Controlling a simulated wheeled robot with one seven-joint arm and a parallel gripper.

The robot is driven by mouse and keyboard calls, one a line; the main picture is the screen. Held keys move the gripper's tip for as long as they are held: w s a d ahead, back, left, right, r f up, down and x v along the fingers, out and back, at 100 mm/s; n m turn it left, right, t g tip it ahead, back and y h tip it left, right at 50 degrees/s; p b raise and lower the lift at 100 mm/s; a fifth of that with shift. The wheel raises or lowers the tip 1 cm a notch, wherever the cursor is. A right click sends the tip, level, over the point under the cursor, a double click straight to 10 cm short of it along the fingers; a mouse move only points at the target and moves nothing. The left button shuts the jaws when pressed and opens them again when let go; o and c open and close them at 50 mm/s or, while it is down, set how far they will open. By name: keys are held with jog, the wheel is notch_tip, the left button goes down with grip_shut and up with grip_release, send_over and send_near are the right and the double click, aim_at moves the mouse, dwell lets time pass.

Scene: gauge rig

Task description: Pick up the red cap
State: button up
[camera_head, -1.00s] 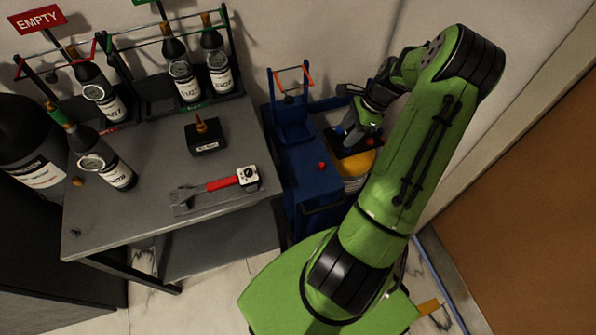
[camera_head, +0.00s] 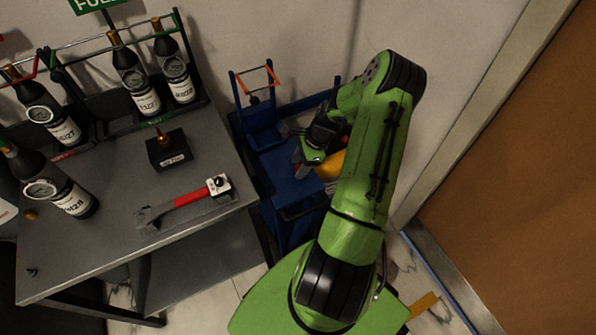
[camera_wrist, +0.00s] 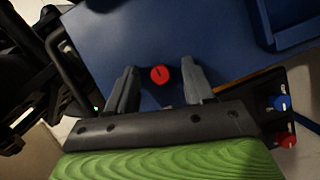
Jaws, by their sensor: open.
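The red cap (camera_wrist: 159,75) lies on the flat blue top (camera_wrist: 200,45) of the cart, seen in the wrist view. It has a dark mark on its top. My gripper (camera_wrist: 160,80) is open, with one grey finger on each side of the cap and gaps between. I cannot tell whether the fingertips are level with the cap or still above it. In the head view my gripper (camera_head: 302,160) is over the blue cart (camera_head: 285,187), and the cap is largely hidden by it.
A grey table (camera_head: 115,185) with a red-handled wrench (camera_head: 185,201), a black block (camera_head: 168,150) and several bottles stands left of the cart. A yellow object (camera_head: 330,163) is beside my gripper. Blue (camera_wrist: 282,103) and red (camera_wrist: 287,140) knobs show at right.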

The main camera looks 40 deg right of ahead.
jog(key=shift+r, duration=0.15)
jog(key=shift+c, duration=0.3)
grip_shut()
